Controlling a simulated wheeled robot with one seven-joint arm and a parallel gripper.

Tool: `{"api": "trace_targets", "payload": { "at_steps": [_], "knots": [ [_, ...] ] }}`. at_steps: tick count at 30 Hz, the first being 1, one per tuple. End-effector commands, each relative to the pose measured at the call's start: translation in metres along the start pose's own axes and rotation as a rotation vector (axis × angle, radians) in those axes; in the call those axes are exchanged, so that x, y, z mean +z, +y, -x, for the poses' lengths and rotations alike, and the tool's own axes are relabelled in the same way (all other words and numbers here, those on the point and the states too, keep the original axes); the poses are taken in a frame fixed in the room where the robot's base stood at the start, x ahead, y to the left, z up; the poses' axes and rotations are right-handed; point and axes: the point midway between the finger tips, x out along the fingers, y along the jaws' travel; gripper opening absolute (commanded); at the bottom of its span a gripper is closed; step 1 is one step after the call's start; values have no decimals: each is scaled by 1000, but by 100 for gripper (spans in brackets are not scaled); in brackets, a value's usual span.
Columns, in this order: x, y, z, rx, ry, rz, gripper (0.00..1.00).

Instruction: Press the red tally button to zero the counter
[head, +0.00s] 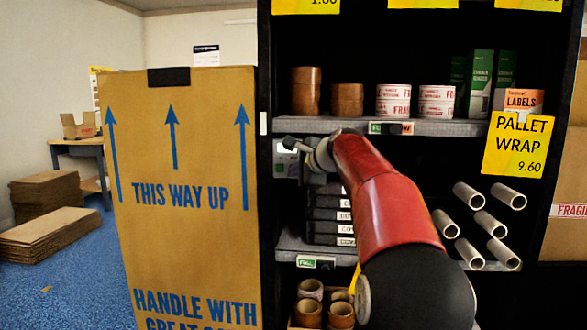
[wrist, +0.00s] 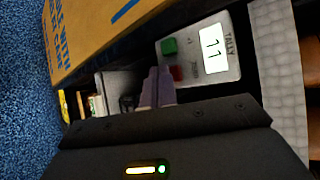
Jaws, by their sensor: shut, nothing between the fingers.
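The tally counter (wrist: 222,77) is a light grey box with a lit display (wrist: 213,48) reading 11. It carries a green button (wrist: 169,46) and a red button (wrist: 177,72). In the head view the counter (head: 286,170) sits on the shelf unit's left side, partly hidden by my arm. My gripper (wrist: 159,72) is shut and empty. Its fingertips are right beside the red button and cover part of it in the wrist view. I cannot tell if they touch it.
A tall carton (head: 180,230) stands close on the left of the shelf unit. A shelf board (head: 345,125) with tape rolls runs just above my gripper. Dark boxes (head: 328,213) are stacked beside the counter. Cardboard tubes (head: 478,224) stick out at the right.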

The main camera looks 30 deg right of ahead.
Motion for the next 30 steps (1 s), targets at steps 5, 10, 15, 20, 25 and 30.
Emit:
{"api": "trace_targets", "payload": {
  "at_steps": [5, 10, 15, 20, 25, 30],
  "knots": [
    [0, -1, -1, -1, 0, 1, 0],
    [-1, -1, -1, -1, 0, 1, 0],
    [-1, -2, -1, -1, 0, 1, 0],
    [-2, -3, -3, -1, 0, 1, 0],
    [-3, -4, -4, -1, 0, 1, 0],
    [-4, -5, -6, -1, 0, 0, 0]
  ]
}}
